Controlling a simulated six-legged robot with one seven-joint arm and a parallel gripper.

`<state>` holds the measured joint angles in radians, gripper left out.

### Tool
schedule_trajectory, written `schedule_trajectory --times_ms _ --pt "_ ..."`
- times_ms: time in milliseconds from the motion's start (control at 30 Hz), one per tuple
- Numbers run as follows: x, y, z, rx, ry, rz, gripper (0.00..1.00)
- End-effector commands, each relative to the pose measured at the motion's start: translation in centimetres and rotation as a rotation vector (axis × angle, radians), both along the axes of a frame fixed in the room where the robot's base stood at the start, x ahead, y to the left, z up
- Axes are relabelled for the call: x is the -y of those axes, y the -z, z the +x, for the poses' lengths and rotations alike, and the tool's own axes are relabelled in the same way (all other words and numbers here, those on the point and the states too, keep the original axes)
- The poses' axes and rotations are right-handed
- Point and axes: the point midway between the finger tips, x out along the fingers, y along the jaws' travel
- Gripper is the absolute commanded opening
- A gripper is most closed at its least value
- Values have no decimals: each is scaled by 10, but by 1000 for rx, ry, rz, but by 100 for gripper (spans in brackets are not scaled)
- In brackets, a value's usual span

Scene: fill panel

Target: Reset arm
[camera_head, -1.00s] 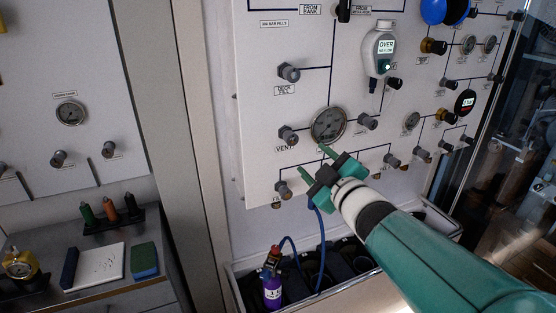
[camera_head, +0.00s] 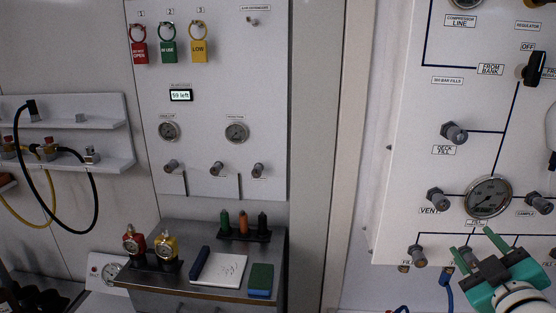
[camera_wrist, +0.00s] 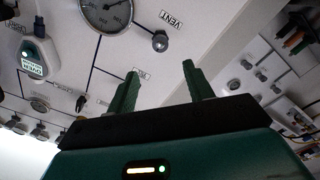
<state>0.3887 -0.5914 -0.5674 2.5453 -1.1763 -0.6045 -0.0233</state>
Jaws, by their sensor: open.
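My gripper (camera_head: 474,249) is at the lower right of the head view, in front of the lower part of the white fill panel (camera_head: 405,140). Its two green fingers are apart with nothing between them. In the wrist view the gripper (camera_wrist: 159,85) also shows open and empty, with the panel behind it. A round gauge (camera_head: 488,197) is just above the fingers in the head view. The VENT knob (camera_head: 436,199) is up and left of the fingers. Part of my arm is cut off by the picture's lower right corner.
Red, green and yellow tags (camera_head: 168,51) hang above. A shelf with hoses (camera_head: 75,140) is at left.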

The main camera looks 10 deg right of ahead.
Motion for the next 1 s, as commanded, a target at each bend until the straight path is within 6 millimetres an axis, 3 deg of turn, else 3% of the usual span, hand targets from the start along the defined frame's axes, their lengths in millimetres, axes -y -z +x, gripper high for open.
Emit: schedule_trajectory --times_ms 233,367,467,633,800,900,1000 --pt "-18 8 26 -82 109 173 52" --pt "-49 25 38 -191 170 335 52" --pt "-85 43 41 -302 196 460 52" --pt "-166 75 26 -547 198 656 52" --pt "-240 98 -5 -790 171 779 52" --pt "-264 104 -19 -875 160 809 52" --pt "-271 106 -24 -903 157 819 52"
